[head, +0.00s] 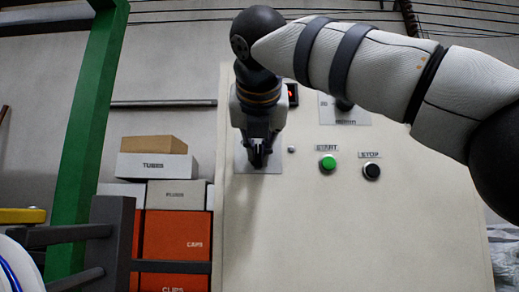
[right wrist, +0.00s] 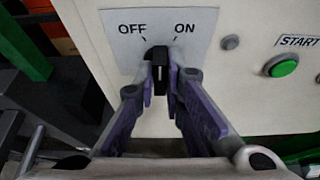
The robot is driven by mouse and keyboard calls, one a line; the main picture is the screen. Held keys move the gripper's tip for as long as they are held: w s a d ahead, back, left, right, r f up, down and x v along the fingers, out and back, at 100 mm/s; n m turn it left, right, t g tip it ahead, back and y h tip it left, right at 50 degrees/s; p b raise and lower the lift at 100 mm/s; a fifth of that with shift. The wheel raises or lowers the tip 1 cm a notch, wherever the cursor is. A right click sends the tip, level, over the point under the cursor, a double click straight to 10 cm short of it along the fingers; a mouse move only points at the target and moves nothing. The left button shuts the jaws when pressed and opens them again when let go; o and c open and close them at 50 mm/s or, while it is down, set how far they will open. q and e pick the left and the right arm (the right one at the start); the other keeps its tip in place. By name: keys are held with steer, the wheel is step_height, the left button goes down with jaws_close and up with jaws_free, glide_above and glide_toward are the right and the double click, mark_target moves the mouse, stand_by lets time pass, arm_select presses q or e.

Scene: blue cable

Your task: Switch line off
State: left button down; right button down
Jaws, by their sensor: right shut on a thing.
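The black rotary switch (right wrist: 157,55) sits on a pale plate (right wrist: 115,30) marked OFF on the left and ON on the right. In the right wrist view my right gripper (right wrist: 161,80) has its purple fingers closed on both sides of the switch's handle. The handle looks about upright, between the two marks; its exact angle is hard to tell behind the fingers. In the head view my right gripper (head: 258,152) reaches down in front of the plate (head: 240,166) on the cabinet and hides most of the switch. My left gripper is not in view.
Stacked boxes (head: 178,195) and a green post (head: 88,130) stand to the left.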

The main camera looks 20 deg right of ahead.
steer(key=n+h, duration=0.1)
steer(key=n, duration=0.1)
steer(key=f+n+h, duration=0.1)
steer(key=n, duration=0.1)
steer(key=shift+w+a+g+h, duration=0.2)
steer(key=shift+w+g+h, duration=0.05)
steer(key=shift+g+h, duration=0.05)
stand_by(0.6)
steer(key=c, duration=1.7)
jaws_free()
steer(key=shift+r, duration=0.1)
steer(key=shift+d, duration=0.1)
steer(key=shift+s+r, duration=0.15)
steer(key=shift+s, duration=0.05)
steer(key=v, duration=0.7)
steer(key=shift+s, duration=0.1)
